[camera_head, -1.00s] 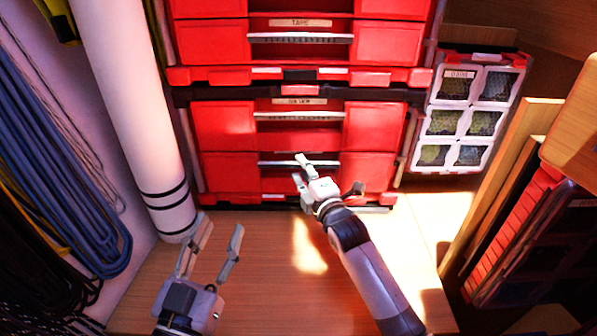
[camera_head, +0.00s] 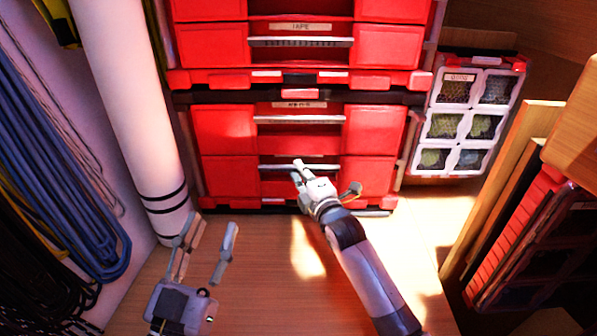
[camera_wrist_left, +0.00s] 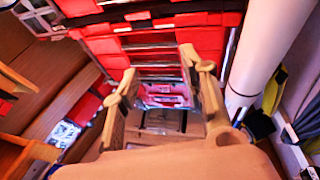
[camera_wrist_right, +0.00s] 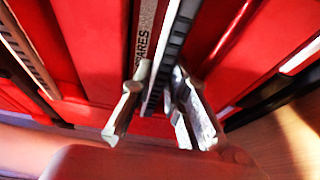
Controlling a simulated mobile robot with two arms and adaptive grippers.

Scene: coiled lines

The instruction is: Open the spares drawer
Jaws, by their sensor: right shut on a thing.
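The spares drawer (camera_head: 365,177) is the bottom red drawer in the head view, with a pale bar handle (camera_head: 335,167). Its label, partly readable as "SPARES" (camera_wrist_right: 144,40), shows in the right wrist view beside the handle (camera_wrist_right: 172,45). My right gripper (camera_head: 297,170) is at the drawer front, shut on the handle, which runs between its fingers in the right wrist view (camera_wrist_right: 160,105). The drawer front looks flush with the cabinet. My left gripper (camera_head: 212,230) is open and empty over the floor at lower left, apart from the drawers.
A red drawer with a partly blurred label (camera_head: 372,130) is directly above, and the tape drawer (camera_head: 385,46) is higher up. A white pipe (camera_head: 128,100) and coiled blue lines (camera_head: 60,180) are at left. A compartment case (camera_head: 468,120) and wooden boards (camera_head: 505,180) are at right. Floor before the drawers is clear.

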